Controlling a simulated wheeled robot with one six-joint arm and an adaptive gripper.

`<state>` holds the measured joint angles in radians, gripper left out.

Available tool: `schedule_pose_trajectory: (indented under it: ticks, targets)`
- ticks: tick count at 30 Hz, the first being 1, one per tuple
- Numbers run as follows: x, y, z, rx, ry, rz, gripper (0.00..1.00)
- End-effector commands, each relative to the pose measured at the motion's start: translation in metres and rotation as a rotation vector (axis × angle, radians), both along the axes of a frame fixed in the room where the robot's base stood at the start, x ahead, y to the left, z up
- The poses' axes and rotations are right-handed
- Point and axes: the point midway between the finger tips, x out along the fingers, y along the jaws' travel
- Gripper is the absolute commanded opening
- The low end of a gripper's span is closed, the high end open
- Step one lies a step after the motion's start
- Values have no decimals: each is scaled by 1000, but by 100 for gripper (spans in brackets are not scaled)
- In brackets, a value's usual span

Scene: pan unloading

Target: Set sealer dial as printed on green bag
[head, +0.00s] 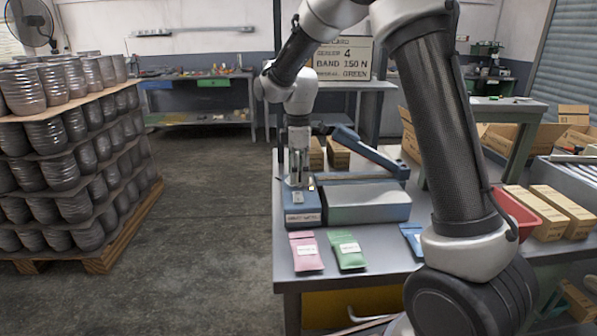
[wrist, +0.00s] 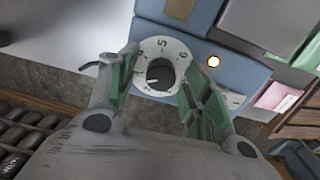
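The blue sealer (head: 367,203) stands on the grey table with its long arm raised. Its dial (wrist: 170,47) is a white ring with digits, 5 and 6 among them, around a dark knob (wrist: 160,73). A pale mark shows low on the knob; its exact setting is unclear. My gripper (head: 297,185) points down over the sealer's left end. In the wrist view its green-padded fingers (wrist: 159,69) are apart, one on each side of the dial; contact with the knob cannot be told. The green bag (head: 346,256) lies in front of the sealer; its label is unreadable.
A pink bag (head: 305,257) lies left of the green one and a blue bag (head: 411,231) to the right. A lit lamp (wrist: 213,62) shows beside the dial. Cartons (head: 550,219) and a red bin (head: 514,214) stand right.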

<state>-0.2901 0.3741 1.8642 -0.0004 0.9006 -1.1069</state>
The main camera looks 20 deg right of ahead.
Motion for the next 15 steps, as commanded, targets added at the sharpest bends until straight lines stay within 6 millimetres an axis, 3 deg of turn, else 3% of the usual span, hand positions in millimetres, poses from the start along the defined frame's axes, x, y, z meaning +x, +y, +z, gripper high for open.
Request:
schedule_pose_trajectory:
  ticks: [8, 15]
  targets:
    - [0, 0, 10, 1, -1, 0, 49]
    - [1, 0, 60, 1, -4, 0, 49]
